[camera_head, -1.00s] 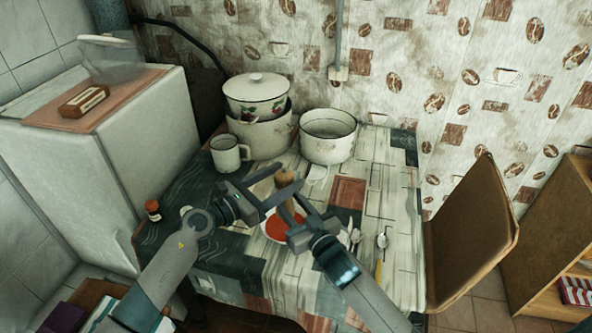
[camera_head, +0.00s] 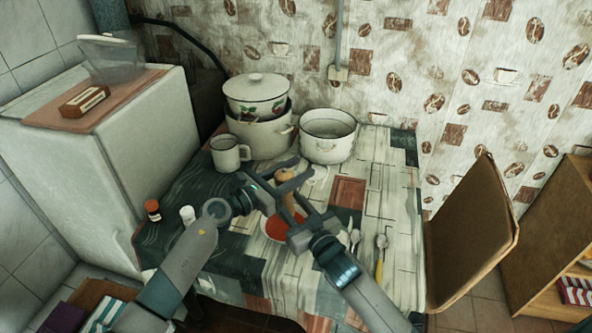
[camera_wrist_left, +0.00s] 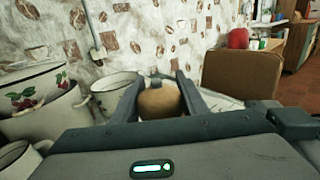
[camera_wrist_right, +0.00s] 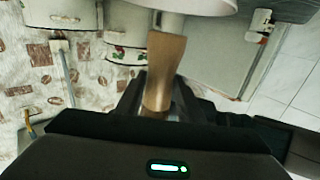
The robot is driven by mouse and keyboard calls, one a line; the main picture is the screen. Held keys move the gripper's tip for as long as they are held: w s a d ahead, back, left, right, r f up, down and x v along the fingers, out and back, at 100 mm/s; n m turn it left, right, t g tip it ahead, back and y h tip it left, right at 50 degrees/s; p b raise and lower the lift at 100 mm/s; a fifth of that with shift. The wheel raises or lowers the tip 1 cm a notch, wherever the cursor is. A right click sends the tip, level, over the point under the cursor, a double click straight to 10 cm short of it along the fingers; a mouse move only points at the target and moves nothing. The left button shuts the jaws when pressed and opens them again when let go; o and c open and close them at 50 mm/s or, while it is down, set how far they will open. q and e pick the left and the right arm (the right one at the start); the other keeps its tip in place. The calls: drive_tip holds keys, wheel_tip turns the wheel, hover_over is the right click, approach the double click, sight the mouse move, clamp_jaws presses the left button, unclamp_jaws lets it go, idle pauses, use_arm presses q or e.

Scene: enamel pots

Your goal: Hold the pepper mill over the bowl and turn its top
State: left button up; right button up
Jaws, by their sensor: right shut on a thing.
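The brown wooden pepper mill (camera_head: 288,203) stands about upright in the head view, over the white bowl with red contents (camera_head: 274,228). My right gripper (camera_head: 300,216) is shut on the mill's body, which also shows in the right wrist view (camera_wrist_right: 164,68). My left gripper (camera_head: 284,172) is open, its fingers on both sides of the mill's rounded top. In the left wrist view the top (camera_wrist_left: 162,104) sits between the fingers with little room; I cannot tell whether they touch it. My arms and grippers hide part of the bowl.
A white mug (camera_head: 226,155), a lidded pot (camera_head: 256,95) on a larger pot and an open pot (camera_head: 327,137) stand behind the grippers. A white shaker (camera_head: 187,215) and a small red-brown jar (camera_head: 152,210) stand at left.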

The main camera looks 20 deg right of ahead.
use_arm(q)
drive_tip(key=shift+f+m+g, duration=0.1)
drive_tip(key=shift+m+g, duration=0.2)
drive_tip(key=shift+g, duration=0.3)
drive_tip(key=m+g, duration=0.2)
drive_tip(key=g, duration=0.1)
drive_tip(key=s+m+g, duration=0.1)
drive_tip(key=m+g, duration=0.1)
drive_tip(key=g, duration=0.1)
drive_tip(key=s+m+g, duration=0.1)
drive_tip(key=m+g, duration=0.1)
drive_tip(key=g, duration=0.2)
drive_tip(key=shift+d+m+h, duration=0.1)
drive_tip(key=shift+m+h, duration=0.2)
drive_tip(key=shift+h, duration=0.1)
drive_tip(key=shift+s+g, duration=0.25)
drive_tip(key=shift+g, duration=0.15)
drive_tip(key=o, duration=1.1)
drive_tip(key=v, duration=1.2)
